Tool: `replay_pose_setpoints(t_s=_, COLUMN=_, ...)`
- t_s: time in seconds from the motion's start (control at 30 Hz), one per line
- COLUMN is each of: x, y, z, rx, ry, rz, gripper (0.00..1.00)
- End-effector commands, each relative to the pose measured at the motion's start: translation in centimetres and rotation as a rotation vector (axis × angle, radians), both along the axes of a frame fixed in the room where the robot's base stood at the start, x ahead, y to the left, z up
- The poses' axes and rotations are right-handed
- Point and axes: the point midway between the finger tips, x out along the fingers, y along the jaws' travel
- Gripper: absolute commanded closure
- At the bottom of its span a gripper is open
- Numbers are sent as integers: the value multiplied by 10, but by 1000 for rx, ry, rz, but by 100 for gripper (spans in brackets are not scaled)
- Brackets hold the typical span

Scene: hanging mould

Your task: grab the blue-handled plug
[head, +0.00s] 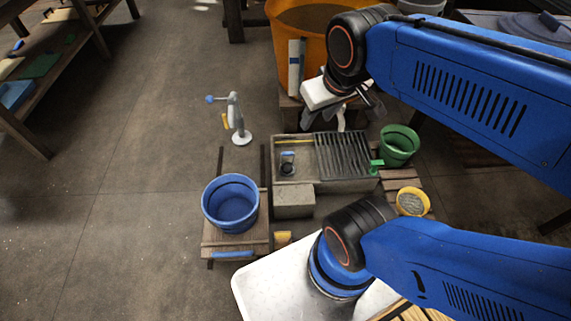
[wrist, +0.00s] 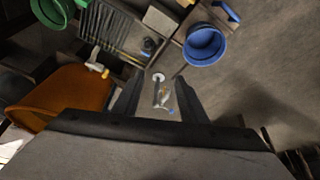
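The blue-handled plug (head: 288,161) looks like a small dark piece with a blue top, in the left part of the grey stone sink (head: 345,187). It shows small and dark in the wrist view (wrist: 149,46), near the sink's end. My gripper (wrist: 159,77) is open, with its two dark fingers apart and nothing between them. In the head view my gripper (head: 368,104) is partly hidden by my arm, above the back of the sink and well away from the plug. A white stand with a blue tip (head: 237,120) shows beyond the fingers in the wrist view.
A blue bucket (head: 231,226) stands on a wooden stand left of the sink. A green bucket (head: 390,157) and a yellow-rimmed cup (head: 411,203) are at its right. A large orange tub (head: 283,30) is behind.

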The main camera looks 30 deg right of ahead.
Motion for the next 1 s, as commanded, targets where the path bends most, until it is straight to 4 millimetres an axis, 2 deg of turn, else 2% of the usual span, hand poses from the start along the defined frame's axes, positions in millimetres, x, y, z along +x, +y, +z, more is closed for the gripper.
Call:
replay_pose_setpoints(t_s=0.37, x=36, y=-11, z=-10, rx=-75, ry=57, rz=43, gripper=61)
replay_pose_setpoints(t_s=0.67, x=93, y=-25, z=-33, rx=-188, ry=141, rz=128, gripper=61)
replay_pose_setpoints(t_s=1.0, x=160, y=-36, z=-76, rx=-310, ry=236, rz=255, gripper=61)
